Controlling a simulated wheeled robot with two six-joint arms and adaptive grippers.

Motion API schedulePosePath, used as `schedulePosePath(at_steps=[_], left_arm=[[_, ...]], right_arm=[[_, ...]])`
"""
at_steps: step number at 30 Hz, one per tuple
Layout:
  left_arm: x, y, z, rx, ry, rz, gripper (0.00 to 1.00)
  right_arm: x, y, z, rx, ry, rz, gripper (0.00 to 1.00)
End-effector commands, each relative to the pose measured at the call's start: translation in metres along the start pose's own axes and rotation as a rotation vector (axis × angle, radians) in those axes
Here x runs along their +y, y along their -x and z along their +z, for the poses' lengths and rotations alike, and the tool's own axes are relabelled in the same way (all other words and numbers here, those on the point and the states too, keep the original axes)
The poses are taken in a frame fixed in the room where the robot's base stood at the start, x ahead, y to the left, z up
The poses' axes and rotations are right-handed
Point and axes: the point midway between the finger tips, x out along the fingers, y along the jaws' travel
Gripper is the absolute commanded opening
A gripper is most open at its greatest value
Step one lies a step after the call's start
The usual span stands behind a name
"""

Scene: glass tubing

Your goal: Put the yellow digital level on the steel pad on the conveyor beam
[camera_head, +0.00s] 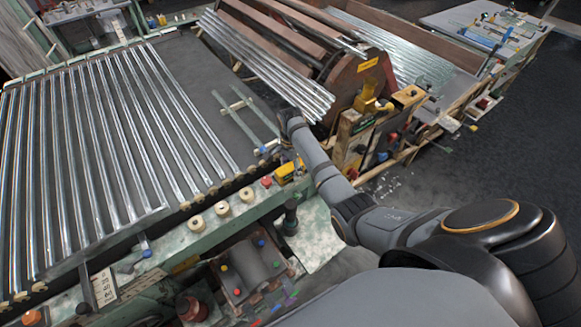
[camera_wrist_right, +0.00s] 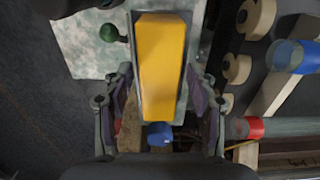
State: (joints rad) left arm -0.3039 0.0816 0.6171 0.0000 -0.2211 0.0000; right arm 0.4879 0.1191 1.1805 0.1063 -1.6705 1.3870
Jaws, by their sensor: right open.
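The yellow digital level (camera_head: 290,170) lies near the right end of the pale green conveyor beam (camera_head: 178,243), partly hidden by my right wrist. In the right wrist view the yellow level (camera_wrist_right: 161,60) shows as a long yellow block with grey edges, pointing away from the camera. My right gripper (camera_wrist_right: 161,88) is open, with one finger on each side of the level's near part; I cannot tell whether they touch it. In the head view my right gripper (camera_head: 287,152) is small and partly hidden. I cannot make out the steel pad with certainty. My left gripper is not in view.
Long glass tubes (camera_head: 105,145) lie in a row at left. Cream rollers (camera_head: 222,208) and a red knob (camera_head: 266,182) are beside the level. A dark green knob (camera_head: 290,216) stands on a pale plate (camera_head: 318,240). A wooden rack (camera_head: 350,140) is at right.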

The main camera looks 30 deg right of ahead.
Motion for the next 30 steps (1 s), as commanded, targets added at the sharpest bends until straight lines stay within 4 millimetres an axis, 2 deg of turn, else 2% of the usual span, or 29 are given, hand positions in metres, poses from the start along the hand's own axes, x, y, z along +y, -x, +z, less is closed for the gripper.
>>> schedulePosePath(at_steps=[5, 15, 18, 22, 30], left_arm=[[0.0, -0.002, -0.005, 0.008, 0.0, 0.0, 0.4], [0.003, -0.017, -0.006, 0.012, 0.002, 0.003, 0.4], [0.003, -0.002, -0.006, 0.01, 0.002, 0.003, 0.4], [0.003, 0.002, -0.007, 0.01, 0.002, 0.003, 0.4], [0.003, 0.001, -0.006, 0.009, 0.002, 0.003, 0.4]], right_arm=[[-0.001, 0.013, -0.001, 0.001, 0.0, -0.004, 0.58], [-0.001, 0.093, 0.0, 0.002, 0.001, -0.005, 0.58], [-0.001, 0.116, 0.0, 0.001, 0.001, -0.001, 0.58], [0.0, 0.124, 0.0, 0.0, 0.0, -0.001, 0.58], [0.0, 0.124, 0.0, 0.0, 0.0, 0.0, 0.58]])
